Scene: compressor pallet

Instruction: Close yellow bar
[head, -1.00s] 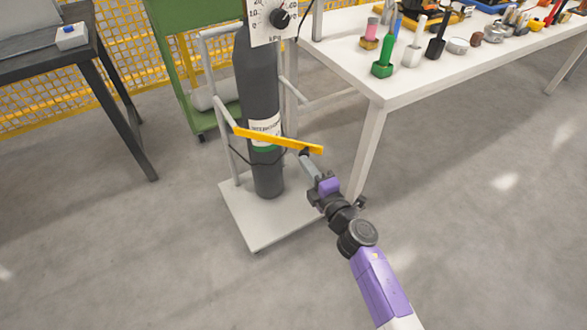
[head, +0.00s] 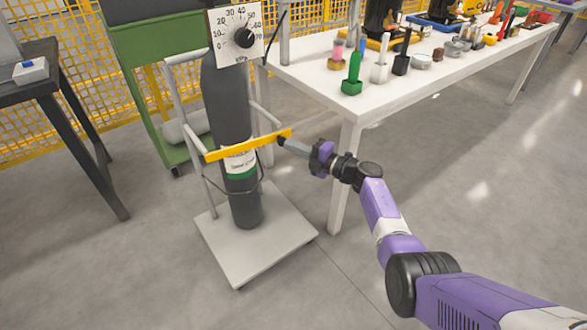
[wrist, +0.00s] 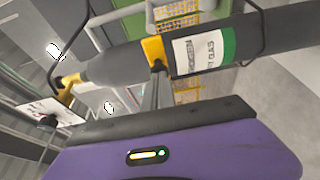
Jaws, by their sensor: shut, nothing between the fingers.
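The yellow bar (head: 245,146) lies across the front of a dark gas cylinder (head: 232,100) on a pale wheeled cart (head: 262,240). Its right end is slightly higher than its left. My gripper (head: 281,142) is shut and empty, with its tips at the bar's right end. They look in contact, but I cannot be sure. In the wrist view the yellow bar (wrist: 154,50) shows at the tips of my gripper (wrist: 157,68), beside the cylinder's white and green label (wrist: 198,52). The rest of the bar is partly hidden there.
A gauge panel with a black knob (head: 236,34) stands above the cylinder. A white table (head: 330,80) with several tools is close on the right. A dark table (head: 45,85) and green cabinet (head: 150,45) are left and behind. Floor in front is clear.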

